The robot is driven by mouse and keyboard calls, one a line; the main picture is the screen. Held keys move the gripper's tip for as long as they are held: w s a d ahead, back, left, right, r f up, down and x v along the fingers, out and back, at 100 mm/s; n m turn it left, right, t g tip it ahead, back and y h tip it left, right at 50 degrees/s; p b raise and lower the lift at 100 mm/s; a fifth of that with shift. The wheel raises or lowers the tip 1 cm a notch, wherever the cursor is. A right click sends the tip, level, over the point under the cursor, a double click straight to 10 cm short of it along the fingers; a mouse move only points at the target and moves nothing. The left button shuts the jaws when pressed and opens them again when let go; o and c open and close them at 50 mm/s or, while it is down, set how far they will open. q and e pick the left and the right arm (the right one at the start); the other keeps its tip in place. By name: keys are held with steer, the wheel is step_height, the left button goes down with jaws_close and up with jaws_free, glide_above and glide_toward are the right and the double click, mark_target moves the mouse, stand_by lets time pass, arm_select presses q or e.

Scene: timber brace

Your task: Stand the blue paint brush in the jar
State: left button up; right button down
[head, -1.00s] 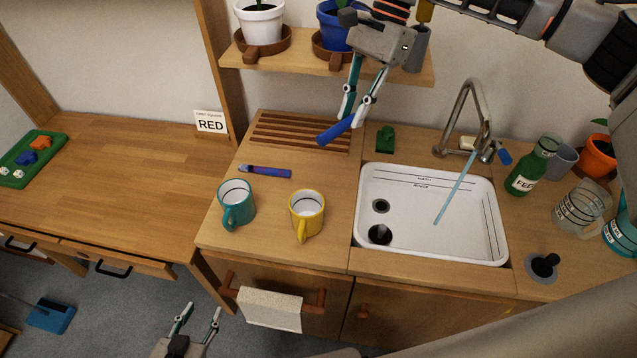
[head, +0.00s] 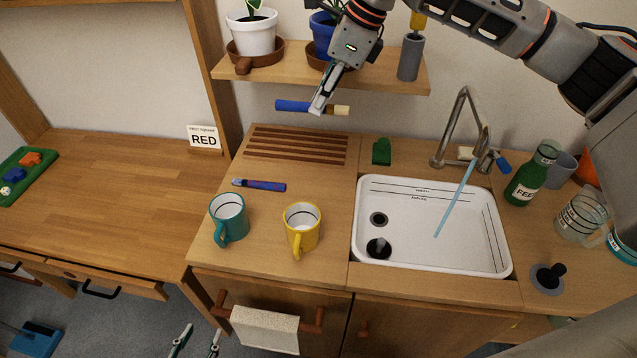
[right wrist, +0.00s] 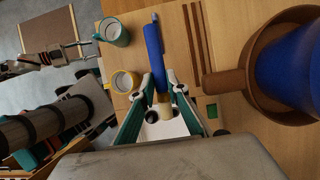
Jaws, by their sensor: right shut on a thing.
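The blue paint brush (head: 291,106) is in my right gripper (head: 318,106), which is shut on it above the slatted drainer. The brush lies roughly level in the head view, blue handle to the left and pale bristle end to the right. The right wrist view shows the blue handle (right wrist: 153,50) pointing away from the fingers (right wrist: 158,88), with the pale end near the palm. A grey cylindrical jar (head: 410,58) stands on the shelf, right of the gripper, with a yellow-topped thing in it. My left gripper (head: 198,343) is open and empty at the bottom edge, low over the floor.
The shelf (head: 290,68) also holds a white pot (head: 252,36) and a blue pot (head: 322,38) left of the jar. Below are a teal mug (head: 228,218), a yellow mug (head: 302,228), a blue-purple pen-like thing (head: 260,185) and the sink (head: 430,255) with its tap.

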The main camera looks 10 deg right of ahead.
step_height(320, 180, down, 23)
steer(key=shift+f+p, duration=0.2)
steer(key=shift+p, duration=0.2)
steer(key=shift+f, duration=0.5)
steer(key=shift+f+b, duration=0.1)
steer(key=shift+b, duration=0.2)
steer(key=c, duration=2)
jaws_free()
steer(key=shift+o, duration=0.2)
